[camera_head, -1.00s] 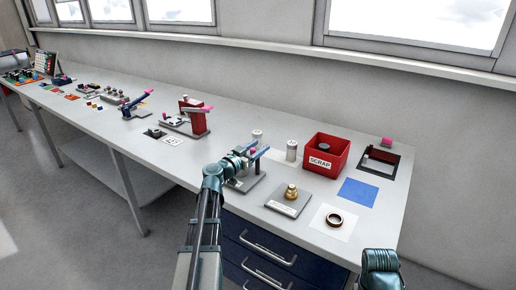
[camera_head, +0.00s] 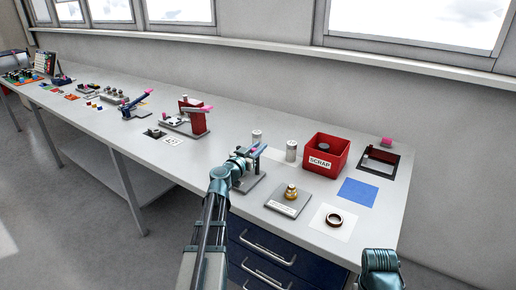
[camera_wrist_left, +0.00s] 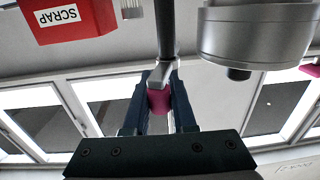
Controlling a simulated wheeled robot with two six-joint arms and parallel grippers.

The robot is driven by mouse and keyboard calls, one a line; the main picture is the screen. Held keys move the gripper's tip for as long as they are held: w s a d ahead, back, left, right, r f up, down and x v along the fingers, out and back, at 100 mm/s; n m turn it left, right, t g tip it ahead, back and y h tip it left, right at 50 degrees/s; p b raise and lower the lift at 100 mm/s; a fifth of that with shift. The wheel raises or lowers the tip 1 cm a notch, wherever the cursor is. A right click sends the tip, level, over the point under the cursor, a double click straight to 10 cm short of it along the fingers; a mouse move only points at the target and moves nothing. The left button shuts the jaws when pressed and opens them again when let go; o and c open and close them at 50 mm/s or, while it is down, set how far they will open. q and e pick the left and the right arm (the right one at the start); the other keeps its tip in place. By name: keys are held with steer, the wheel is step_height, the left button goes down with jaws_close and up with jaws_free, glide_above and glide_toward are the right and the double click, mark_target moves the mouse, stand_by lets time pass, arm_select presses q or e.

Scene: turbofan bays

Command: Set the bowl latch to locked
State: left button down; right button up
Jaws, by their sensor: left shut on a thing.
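The bowl latch (camera_head: 252,184) is a small fixture on a grey base plate near the front edge of the bench, partly hidden by my left arm in the head view. My left gripper (camera_head: 255,153) is at its upper part. In the left wrist view my left gripper (camera_wrist_left: 158,104) is shut on a pink knob (camera_wrist_left: 160,97), which sits at the end of a grey fork on a dark rod (camera_wrist_left: 165,35). A silver round body (camera_wrist_left: 256,38) stands beside the rod. My right gripper is out of view; only part of my right arm shows at the bottom right.
A red SCRAP bin (camera_head: 327,154), two light cylinders (camera_head: 291,150), a brass part on a plate (camera_head: 290,192), a dark ring (camera_head: 334,219), a blue mat (camera_head: 358,192) and a dark frame (camera_head: 379,163) lie nearby. Other fixtures stand farther left.

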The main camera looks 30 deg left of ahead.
arm_select(q)
steer(key=shift+w+d+n+g+y, duration=0.1)
steer(key=shift+w+n+g+y, duration=0.2)
steer(key=shift+n+g+y, duration=2.05)
steer(key=shift+w+n+g+y, duration=0.35)
steer(key=shift+n+g+y, duration=1.25)
steer(key=shift+n+y, duration=1.4)
steer(key=shift+w+d+n+g+y, duration=0.1)
steer(key=shift+w+n+g+y, duration=0.2)
steer(key=shift+n+g+y, duration=2.4)
steer(key=shift+m+t+y, duration=0.55)
steer(key=shift+m+y, duration=0.2)
steer(key=c, duration=0.7)
jaws_free()
steer(key=shift+a, duration=0.1)
steer(key=shift+c, duration=0.2)
steer(key=shift+r, duration=0.1)
